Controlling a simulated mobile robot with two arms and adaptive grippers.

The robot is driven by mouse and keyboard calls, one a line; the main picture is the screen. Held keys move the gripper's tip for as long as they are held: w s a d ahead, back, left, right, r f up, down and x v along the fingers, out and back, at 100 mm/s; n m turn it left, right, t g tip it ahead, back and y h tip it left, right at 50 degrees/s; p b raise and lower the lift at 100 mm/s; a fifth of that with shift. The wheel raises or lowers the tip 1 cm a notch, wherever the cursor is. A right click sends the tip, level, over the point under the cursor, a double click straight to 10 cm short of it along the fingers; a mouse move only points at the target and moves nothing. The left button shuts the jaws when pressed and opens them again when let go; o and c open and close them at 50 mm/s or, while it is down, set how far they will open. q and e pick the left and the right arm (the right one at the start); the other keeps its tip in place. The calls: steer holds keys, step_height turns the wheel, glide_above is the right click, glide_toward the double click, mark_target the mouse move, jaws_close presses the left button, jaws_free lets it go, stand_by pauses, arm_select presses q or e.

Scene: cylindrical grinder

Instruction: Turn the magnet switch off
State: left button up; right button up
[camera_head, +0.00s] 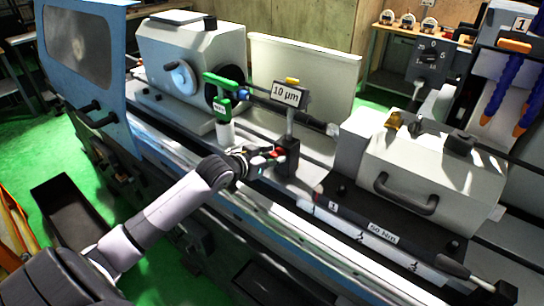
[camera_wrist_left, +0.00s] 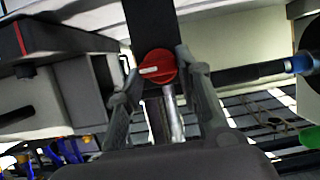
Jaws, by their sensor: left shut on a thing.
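The magnet switch (camera_head: 278,153) is a small red knob on the side of a black magnet base (camera_head: 289,160), which stands on the machine bed and carries an upright post with a "10 µm" sign. In the left wrist view the red knob (camera_wrist_left: 157,67) faces me, with a white mark pointing left. My left gripper (camera_head: 262,158) is at the knob, its fingers on either side of it and shut on it. Its fingers also show in the left wrist view (camera_wrist_left: 160,78). My right gripper is not in view.
The white headstock (camera_head: 190,55) stands left of the base, with a green clamp (camera_head: 222,82) near it. The tailstock (camera_head: 430,170) with a black handle stands close on the right. A blue guard (camera_head: 80,50) rises at the far left. The bed has rails along the front.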

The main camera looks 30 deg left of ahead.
arm_select(q)
steer(key=c, duration=0.3)
